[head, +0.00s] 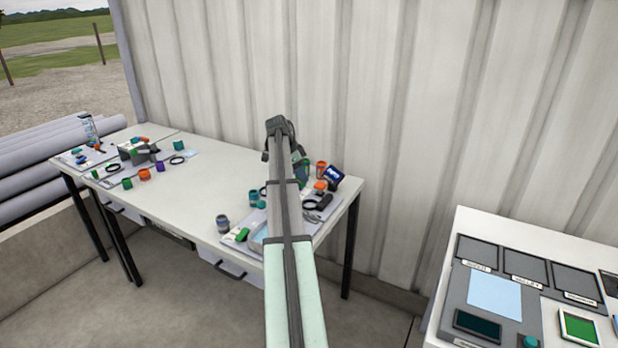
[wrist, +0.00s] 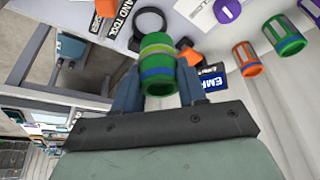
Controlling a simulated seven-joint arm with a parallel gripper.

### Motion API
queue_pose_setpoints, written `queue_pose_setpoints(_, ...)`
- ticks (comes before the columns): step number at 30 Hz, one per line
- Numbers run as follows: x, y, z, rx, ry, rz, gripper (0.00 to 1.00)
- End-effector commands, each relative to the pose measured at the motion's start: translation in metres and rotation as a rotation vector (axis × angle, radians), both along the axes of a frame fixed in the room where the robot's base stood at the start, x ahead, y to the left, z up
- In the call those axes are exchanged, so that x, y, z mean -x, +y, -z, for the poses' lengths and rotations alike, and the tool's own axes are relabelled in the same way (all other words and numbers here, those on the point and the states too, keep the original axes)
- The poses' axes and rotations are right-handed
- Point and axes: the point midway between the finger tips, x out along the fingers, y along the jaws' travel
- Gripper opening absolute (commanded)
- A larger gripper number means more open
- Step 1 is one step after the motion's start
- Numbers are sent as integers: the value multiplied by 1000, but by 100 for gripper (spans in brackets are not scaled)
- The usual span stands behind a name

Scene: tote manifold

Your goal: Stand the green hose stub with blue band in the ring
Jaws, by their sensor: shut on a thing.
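My gripper (wrist: 157,84) is shut on a green hose stub with a blue band (wrist: 158,62), seen in the wrist view; paler yellowish bands also show on it. The stub sits between the two fingers, above the work surface. In the head view the arm partly hides the gripper, and the green stub (head: 302,172) shows just right of the arm. A black ring (wrist: 151,19) lies past the stub in the wrist view, apart from it and empty as far as I see. A black ring (head: 310,205) also shows at the table's right end in the head view.
Another green stub with blue bands (wrist: 283,35) and an orange stub (wrist: 246,58) stand to the right in the wrist view. A dark blue labelled box (head: 336,178) and orange piece (head: 320,186) are near. The table's middle (head: 215,165) is clear. A corrugated wall stands behind.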

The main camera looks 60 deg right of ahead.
Motion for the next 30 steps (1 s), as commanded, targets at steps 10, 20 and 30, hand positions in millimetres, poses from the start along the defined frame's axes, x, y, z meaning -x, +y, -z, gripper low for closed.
queue_pose_setpoints(10, -130, -59, 16, 1, -1, -63, 6)
queue_pose_setpoints(20, -174, -107, 15, 0, 0, -11, 6)
queue_pose_setpoints(30, -173, -108, 19, -1, -1, 40, 6)
